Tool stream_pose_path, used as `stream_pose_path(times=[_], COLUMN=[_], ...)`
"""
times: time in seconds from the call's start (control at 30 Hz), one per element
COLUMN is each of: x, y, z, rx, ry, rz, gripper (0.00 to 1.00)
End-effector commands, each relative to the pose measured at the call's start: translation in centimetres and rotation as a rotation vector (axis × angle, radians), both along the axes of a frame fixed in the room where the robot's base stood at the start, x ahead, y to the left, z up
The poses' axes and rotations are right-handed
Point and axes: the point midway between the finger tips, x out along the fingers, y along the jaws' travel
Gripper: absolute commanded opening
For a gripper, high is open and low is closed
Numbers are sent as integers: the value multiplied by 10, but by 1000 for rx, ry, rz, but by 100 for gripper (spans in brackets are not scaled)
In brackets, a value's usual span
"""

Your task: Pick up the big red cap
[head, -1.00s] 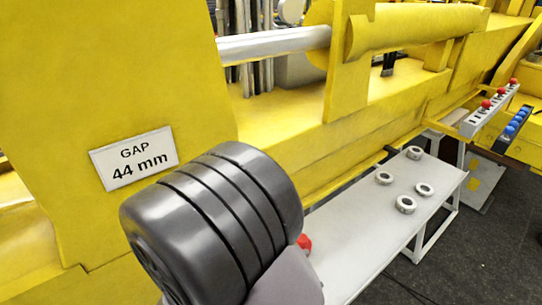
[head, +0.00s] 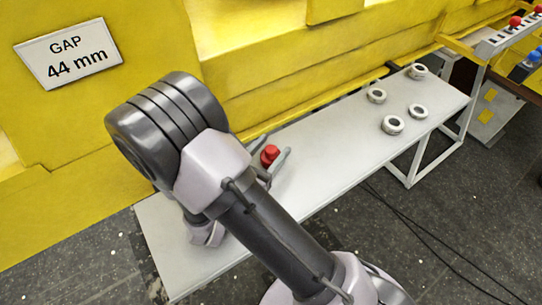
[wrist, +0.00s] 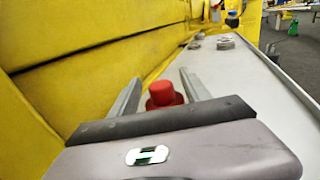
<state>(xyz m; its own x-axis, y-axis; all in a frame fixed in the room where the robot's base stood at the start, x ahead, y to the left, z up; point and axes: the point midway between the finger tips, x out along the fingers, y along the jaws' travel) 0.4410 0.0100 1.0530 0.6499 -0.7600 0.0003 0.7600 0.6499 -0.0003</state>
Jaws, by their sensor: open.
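The big red cap (head: 270,154) stands on the grey bench (head: 330,155), close to the yellow machine. It looks like a short red cylinder with a wider lower part. In the wrist view the red cap (wrist: 163,95) shows just beyond and between my two fingers. My gripper (head: 274,160) is open and low over the bench, with a finger on either side of the cap in the picture. The wrist view shows my gripper (wrist: 158,92) with nothing held. The cap's base is hidden behind the gripper body there.
Several grey rings (head: 392,125) lie at the bench's far end. A rack with red caps (head: 515,21) and blue caps (head: 533,55) stands at the far right. The yellow machine (head: 250,70) walls the bench's back side. A sign (head: 68,54) reads GAP 44 mm. The bench's middle is clear.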

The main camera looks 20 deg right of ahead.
Motion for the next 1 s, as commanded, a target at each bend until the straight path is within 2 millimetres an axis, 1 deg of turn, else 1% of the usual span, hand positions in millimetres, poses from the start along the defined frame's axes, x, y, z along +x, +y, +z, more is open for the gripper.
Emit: stream_pose_path(times=[0.03, 0.07, 0.1, 0.17, 0.3, 0.33, 0.67, 0.77, 0.97, 1.0], x=[0, 0, 0, 0, 0, 0, 0, 0, 0, -1], y=[0, 0, 0, 0, 0, 0, 0, 0, 0, 6], z=[0, 0, 0, 0, 0, 0, 2, 9, 38, 40], rx=[0, 0, 0, 0, 0, 0, 1, 1, 2, 2], ry=[0, 0, 0, 0, 0, 0, -1, -2, -2, -2], rz=[0, 0, 0, 0, 0, 0, -1, -1, -1, 2], gripper=[55, 51, 43, 32, 4, 0, 0, 0, 0, 0])
